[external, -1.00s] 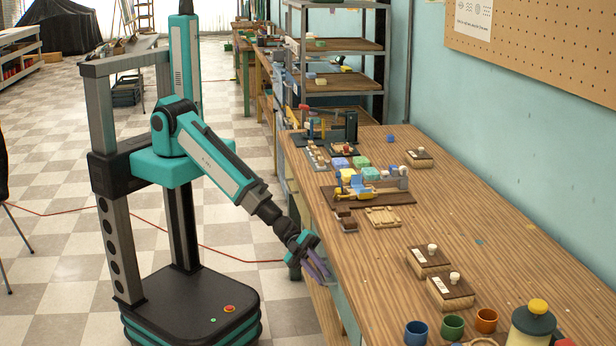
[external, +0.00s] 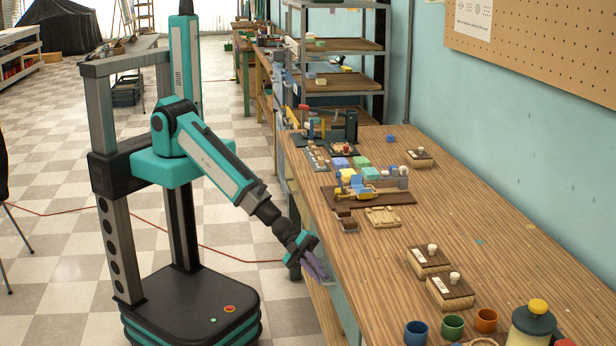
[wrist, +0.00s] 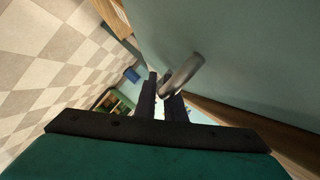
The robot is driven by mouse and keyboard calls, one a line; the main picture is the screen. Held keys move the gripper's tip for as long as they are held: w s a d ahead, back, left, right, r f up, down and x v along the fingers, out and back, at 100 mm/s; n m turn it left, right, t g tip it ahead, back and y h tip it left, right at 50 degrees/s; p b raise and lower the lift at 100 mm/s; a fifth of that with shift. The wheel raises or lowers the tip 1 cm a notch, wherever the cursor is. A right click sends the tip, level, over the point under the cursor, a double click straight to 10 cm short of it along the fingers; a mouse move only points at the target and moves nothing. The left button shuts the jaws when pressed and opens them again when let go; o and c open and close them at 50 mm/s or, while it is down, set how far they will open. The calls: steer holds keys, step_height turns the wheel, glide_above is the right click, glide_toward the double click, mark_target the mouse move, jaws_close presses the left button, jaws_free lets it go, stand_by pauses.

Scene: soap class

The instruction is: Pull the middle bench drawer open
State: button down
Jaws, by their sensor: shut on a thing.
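My gripper (external: 317,270) is at the front side of the wooden bench, below the edge of its top. In the wrist view my gripper (wrist: 163,85) is shut on a grey metal handle (wrist: 185,73), with its dark fingers around it. The handle is on a flat, pale grey-green drawer front (wrist: 245,45). I cannot tell from its edges which drawer it is. In the external view my arm and the bench top hide most of the drawer front, and no gap shows.

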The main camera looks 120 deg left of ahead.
steer(key=s+d+p, duration=0.9)
steer(key=s+d, duration=0.7)
steer(key=shift+d+r+p, duration=0.15)
steer(key=shift+d+p, duration=0.1)
steer(key=shift+p, duration=0.15)
steer(key=shift+s, duration=0.1)
